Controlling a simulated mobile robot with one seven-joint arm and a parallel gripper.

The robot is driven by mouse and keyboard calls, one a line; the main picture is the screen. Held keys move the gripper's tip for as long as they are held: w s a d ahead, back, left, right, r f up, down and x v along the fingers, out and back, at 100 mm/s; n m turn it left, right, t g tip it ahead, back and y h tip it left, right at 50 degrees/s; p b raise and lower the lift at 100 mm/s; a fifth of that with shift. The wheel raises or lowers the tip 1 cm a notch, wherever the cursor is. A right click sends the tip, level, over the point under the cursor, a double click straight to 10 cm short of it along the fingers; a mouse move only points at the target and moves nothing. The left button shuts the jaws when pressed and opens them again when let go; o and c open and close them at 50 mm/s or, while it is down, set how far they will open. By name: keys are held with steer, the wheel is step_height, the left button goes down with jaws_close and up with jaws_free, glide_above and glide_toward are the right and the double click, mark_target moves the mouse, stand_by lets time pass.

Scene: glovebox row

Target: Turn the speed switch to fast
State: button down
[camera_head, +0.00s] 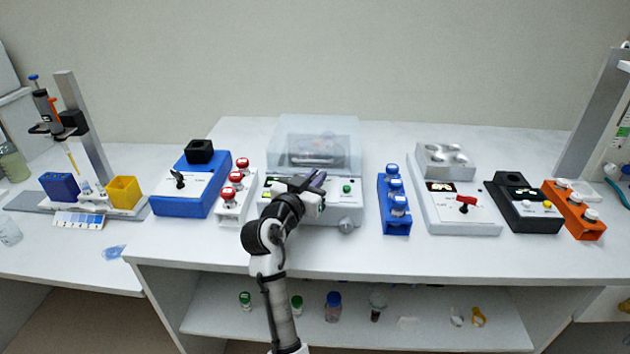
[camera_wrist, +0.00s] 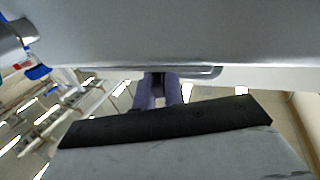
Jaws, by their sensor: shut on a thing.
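My gripper (camera_head: 318,178) is over the front panel of the central pale device (camera_head: 325,214), just in front of its clear lid (camera_head: 318,135). In the wrist view its purple fingers (camera_wrist: 158,90) are close together on a small dark part, against a grey surface. That part is mostly hidden, so I cannot tell whether it is a switch. Two other levers show: a black one (camera_head: 178,179) on the blue device (camera_head: 187,203) at left, and a red one (camera_head: 466,202) on the silver device (camera_head: 462,228) at right. Their labels are too small to read.
A red-capped tube rack (camera_head: 231,215) stands close left of the central device, a blue rack (camera_head: 395,223) to its right. A black device (camera_head: 522,215) and orange rack (camera_head: 578,222) stand farther right. The front strip of worktop (camera_head: 330,257) is clear.

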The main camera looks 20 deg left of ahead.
steer(key=c, duration=1.5)
jaws_free()
steer(key=shift+s, duration=0.1)
steer(key=s+b, duration=0.1)
steer(key=s, duration=0.3)
steer(key=s+a+b, duration=0.1)
steer(key=s, duration=0.4)
steer(key=s+b, duration=0.2)
steer(key=s, duration=0.2)
steer(key=shift+s+a, duration=0.3)
steer(key=shift+a, duration=0.1)
